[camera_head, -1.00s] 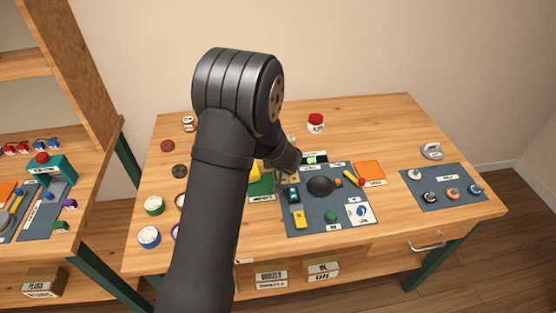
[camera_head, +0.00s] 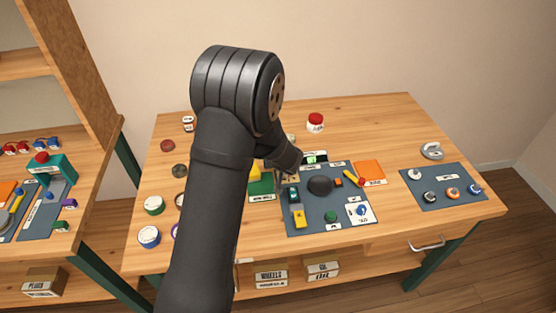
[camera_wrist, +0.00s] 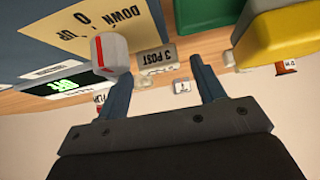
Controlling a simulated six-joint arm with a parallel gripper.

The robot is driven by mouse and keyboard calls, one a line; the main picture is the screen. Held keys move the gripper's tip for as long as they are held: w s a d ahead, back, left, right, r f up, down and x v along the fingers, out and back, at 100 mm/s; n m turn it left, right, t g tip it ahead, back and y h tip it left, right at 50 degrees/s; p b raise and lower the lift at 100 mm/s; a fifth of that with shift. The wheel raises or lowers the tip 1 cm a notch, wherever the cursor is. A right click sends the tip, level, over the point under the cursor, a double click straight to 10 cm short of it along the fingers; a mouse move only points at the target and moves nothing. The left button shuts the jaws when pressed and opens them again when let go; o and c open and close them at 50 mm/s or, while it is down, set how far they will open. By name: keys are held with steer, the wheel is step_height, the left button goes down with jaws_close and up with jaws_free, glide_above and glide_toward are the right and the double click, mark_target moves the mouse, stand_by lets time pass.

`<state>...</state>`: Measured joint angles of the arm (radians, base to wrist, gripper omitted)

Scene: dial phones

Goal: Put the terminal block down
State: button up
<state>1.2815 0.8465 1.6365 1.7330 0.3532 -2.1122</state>
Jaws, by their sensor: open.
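In the wrist view a small grey block (camera_wrist: 156,66) with a "3 POST" label, seen upside down, lies beyond and between my fingertips; it looks like the terminal block. My gripper (camera_wrist: 161,76) is open, its two dark fingers standing apart with a gap between them. I cannot tell whether either finger touches the block. In the head view my arm hides the gripper and most of the spot under it, by the back left part of the grey-blue mat (camera_head: 335,205).
A white knob with a red line (camera_wrist: 110,52) stands close to the left finger, beside a lit green display (camera_wrist: 66,88). Green and yellow bodies (camera_wrist: 280,40) are close to the right finger. A red-lidded jar (camera_head: 315,122) stands behind. Bare wood lies at the back right (camera_head: 375,125).

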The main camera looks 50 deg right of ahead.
steer(key=v, duration=1)
steer(key=shift+r, duration=0.25)
steer(key=shift+o, duration=0.5)
steer(key=shift+s+a+r, duration=0.2)
steer(key=shift+s+a, duration=0.1)
steer(key=v, duration=0.5)
steer(key=x, duration=1.7)
steer(key=shift+a+f, duration=0.1)
steer(key=shift+f, duration=0.15)
steer(key=c, duration=1.1)
